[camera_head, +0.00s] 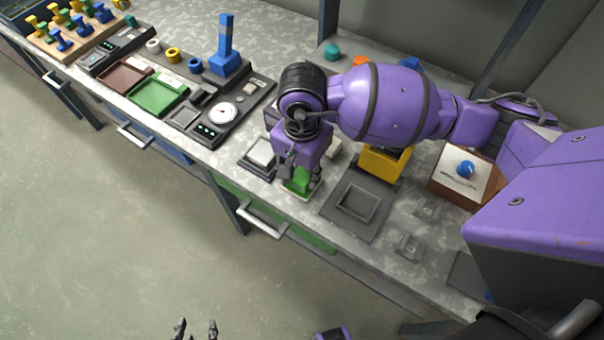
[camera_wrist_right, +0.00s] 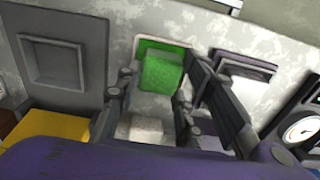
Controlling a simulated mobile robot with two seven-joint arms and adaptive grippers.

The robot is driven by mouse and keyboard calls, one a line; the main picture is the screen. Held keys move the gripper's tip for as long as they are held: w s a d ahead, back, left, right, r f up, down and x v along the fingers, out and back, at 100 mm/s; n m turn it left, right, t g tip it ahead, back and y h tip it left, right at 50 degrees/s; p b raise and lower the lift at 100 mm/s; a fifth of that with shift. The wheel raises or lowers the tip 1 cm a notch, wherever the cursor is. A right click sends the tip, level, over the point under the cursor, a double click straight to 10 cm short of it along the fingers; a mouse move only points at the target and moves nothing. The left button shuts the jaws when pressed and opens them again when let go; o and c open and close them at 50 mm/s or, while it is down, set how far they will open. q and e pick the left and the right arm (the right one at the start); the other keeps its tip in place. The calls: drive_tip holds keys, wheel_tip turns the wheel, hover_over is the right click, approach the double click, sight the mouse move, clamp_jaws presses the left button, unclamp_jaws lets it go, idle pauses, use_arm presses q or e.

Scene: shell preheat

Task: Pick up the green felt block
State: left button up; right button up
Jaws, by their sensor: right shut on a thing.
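The green felt block (camera_wrist_right: 161,73) sits between the fingers of my right gripper (camera_wrist_right: 163,88) in the right wrist view, and the gripper is shut on it. In the head view the block (camera_head: 297,184) shows green under my right gripper (camera_head: 300,178), low near the front edge of the bench. A pale-rimmed green pad (camera_wrist_right: 149,48) lies behind or under the block; I cannot tell whether the block touches it. The upper part of the block is hidden by the fingers in the head view. My left gripper (camera_head: 197,328) is open and empty at the bottom edge, over the floor.
A grey recessed tray (camera_head: 355,201) is right of the gripper, with a yellow box (camera_head: 384,162) behind it. A dark-framed white pad (camera_head: 262,152) is close on the left. A gauge panel (camera_head: 224,113) and a box with a blue knob (camera_head: 466,170) stand farther out.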

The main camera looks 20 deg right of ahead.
sight(302, 175)
drive_tip(key=shift+r, duration=0.1)
drive_tip(key=shift+r, duration=0.3)
wheel_tip(302, 175, up, 2)
drive_tip(key=shift+r, duration=0.15)
drive_tip(key=s+a+r+b, duration=0.1)
drive_tip(key=s+a+r, duration=0.5)
drive_tip(key=a+r, duration=0.4)
drive_tip(key=shift+s+a, duration=0.4)
drive_tip(key=shift+a, duration=0.75)
